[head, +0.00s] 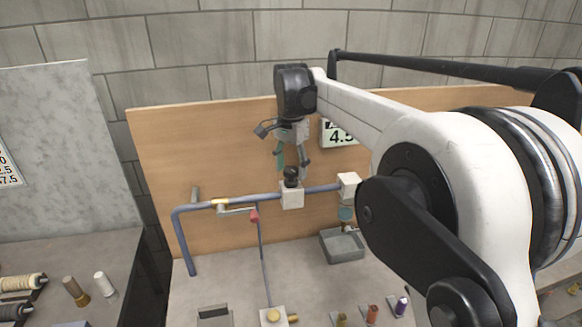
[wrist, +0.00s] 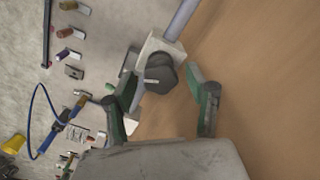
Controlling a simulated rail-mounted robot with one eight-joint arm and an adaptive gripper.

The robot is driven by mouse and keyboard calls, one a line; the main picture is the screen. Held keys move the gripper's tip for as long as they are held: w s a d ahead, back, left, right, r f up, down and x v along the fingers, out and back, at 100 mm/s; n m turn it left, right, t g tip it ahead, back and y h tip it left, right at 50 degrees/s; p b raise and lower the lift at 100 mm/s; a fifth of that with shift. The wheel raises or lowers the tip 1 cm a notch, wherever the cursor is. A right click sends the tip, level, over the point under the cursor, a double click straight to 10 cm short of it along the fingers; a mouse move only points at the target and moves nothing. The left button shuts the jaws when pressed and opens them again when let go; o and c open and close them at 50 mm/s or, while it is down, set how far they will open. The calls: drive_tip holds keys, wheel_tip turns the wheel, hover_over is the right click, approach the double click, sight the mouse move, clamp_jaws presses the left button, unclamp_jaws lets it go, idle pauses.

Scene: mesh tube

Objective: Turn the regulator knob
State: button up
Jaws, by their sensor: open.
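The dark regulator knob (head: 291,175) sits on top of a white block-shaped regulator body (head: 292,198) on the blue-grey pipe. My gripper (head: 291,161) points down just above the knob, with its fingers spread. In the wrist view the knob (wrist: 166,78) shows a small pale mark and appears between my two green-and-dark fingers (wrist: 162,76). There is a visible gap on the right side; the left fingertip looks closer to the regulator body. I cannot tell whether either finger touches.
A second white box (head: 348,186) and a grey tray (head: 343,248) lie to the right. Small coloured fittings (head: 372,314) stand at the front.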

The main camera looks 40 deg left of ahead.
sight(291, 169)
drive_tip(key=shift+c, duration=0.2)
drive_tip(key=c, duration=1.1)
drive_tip(key=shift+f+n+b, duration=0.15)
drive_tip(key=shift+n+b, duration=0.4)
drive_tip(key=shift+n, duration=0.05)
drive_tip(key=shift+n+b, duration=0.5)
drive_tip(key=shift+n, duration=0.7)
drive_tip(key=o, duration=1.1)
drive_tip(key=shift+o, duration=0.2)
wheel_tip(291, 169, up, 12)
